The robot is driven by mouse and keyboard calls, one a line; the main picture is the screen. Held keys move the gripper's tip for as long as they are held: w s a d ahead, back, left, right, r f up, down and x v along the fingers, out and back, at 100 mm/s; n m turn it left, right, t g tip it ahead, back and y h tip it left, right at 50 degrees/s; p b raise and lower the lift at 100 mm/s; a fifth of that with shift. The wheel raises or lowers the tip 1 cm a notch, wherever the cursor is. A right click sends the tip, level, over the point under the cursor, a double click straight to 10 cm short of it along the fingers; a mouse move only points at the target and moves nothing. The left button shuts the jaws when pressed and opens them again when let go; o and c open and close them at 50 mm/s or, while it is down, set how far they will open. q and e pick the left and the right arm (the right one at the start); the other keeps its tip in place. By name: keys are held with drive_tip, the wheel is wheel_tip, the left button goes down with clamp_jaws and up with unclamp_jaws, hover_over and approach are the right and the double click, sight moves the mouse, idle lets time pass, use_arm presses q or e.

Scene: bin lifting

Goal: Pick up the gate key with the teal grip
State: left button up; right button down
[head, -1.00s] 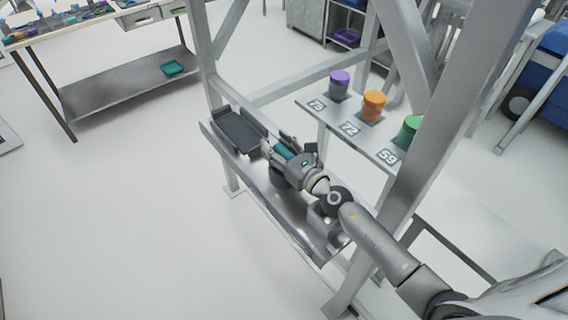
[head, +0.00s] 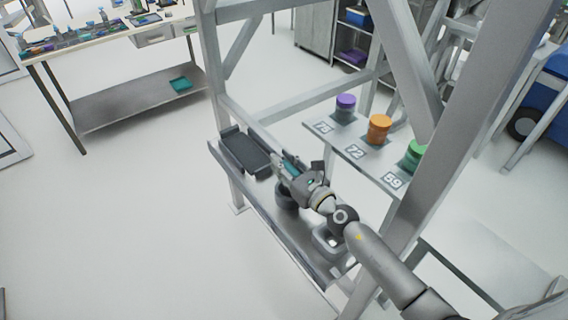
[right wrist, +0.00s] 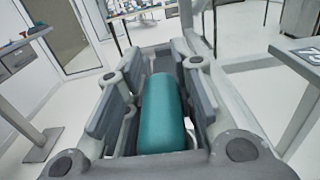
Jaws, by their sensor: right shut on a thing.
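The gate key's teal grip (right wrist: 162,112) lies between the two fingers of my right gripper (right wrist: 150,95), which is shut on it, in the right wrist view. In the head view the right gripper (head: 291,172) is over the grey shelf of the metal frame, with a little of the teal grip (head: 290,166) showing between its fingers. The rest of the key is hidden, and I cannot tell whether it touches the shelf. My left gripper is not in view.
A dark tray (head: 245,151) sits on the shelf (head: 280,226) left of the gripper. Purple (head: 345,108), orange (head: 379,129) and green (head: 416,154) cylinders stand on a numbered ledge behind. An upright post (head: 455,120) stands close to my right arm. A workbench (head: 110,40) is at the back left.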

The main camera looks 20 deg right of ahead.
drive_tip(key=s+a+r+p, duration=0.5)
drive_tip(key=s+r+p, duration=0.4)
drive_tip(key=s+r, duration=0.2)
drive_tip(key=shift+s, duration=1.05)
drive_tip(key=shift+r, duration=0.1)
wheel_tip(320, 180, up, 6)
drive_tip(key=shift+d, duration=0.1)
idle(0.4)
